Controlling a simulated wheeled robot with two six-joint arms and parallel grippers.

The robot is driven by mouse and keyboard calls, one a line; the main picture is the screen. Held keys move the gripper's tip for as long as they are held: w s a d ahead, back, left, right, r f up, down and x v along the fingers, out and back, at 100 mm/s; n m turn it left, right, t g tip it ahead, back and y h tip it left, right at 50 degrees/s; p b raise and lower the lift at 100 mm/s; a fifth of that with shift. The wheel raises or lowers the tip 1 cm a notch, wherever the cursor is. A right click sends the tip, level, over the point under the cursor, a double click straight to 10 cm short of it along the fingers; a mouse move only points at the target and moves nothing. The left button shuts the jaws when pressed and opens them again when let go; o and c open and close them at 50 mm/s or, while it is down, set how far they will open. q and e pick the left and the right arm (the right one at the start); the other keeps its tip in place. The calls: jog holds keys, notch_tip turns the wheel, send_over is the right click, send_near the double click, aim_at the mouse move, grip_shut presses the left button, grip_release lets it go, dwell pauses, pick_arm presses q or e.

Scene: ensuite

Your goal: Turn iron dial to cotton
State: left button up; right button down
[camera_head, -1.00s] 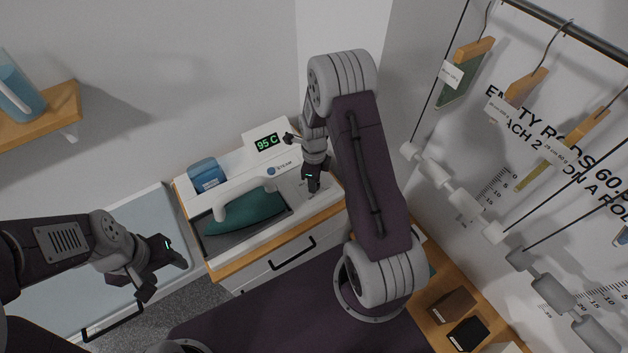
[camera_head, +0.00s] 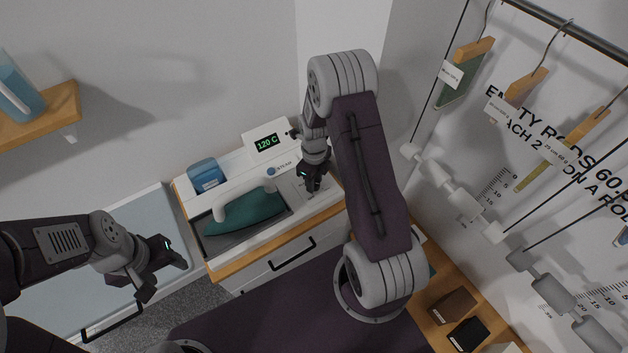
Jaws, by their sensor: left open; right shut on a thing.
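The iron station (camera_head: 285,165) is a white unit with a teal-soled iron (camera_head: 245,215) resting in its tray. Its small display (camera_head: 267,142) reads 120 C in green. A blue round button (camera_head: 270,171) labelled STEAM sits below the display. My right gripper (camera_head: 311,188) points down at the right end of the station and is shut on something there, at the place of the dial. The dial itself is hidden by the gripper, so its pointer cannot be read. My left gripper (camera_head: 163,273) is open and empty, apart from the station at lower left.
A blue water tank (camera_head: 206,176) stands at the station's left. A drawer with a black handle (camera_head: 291,254) is below it. A wooden shelf (camera_head: 60,112) is at upper left. A rail (camera_head: 575,35) with several hangers is at the right.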

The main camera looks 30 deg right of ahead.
jog(key=shift+w, duration=0.1)
jog(key=c, duration=1)
grip_release()
jog(key=shift+d, duration=0.1)
notch_tip(320, 180, up, 9)
jog(key=shift+r+b, duration=0.1)
jog(key=shift+b, duration=0.65)
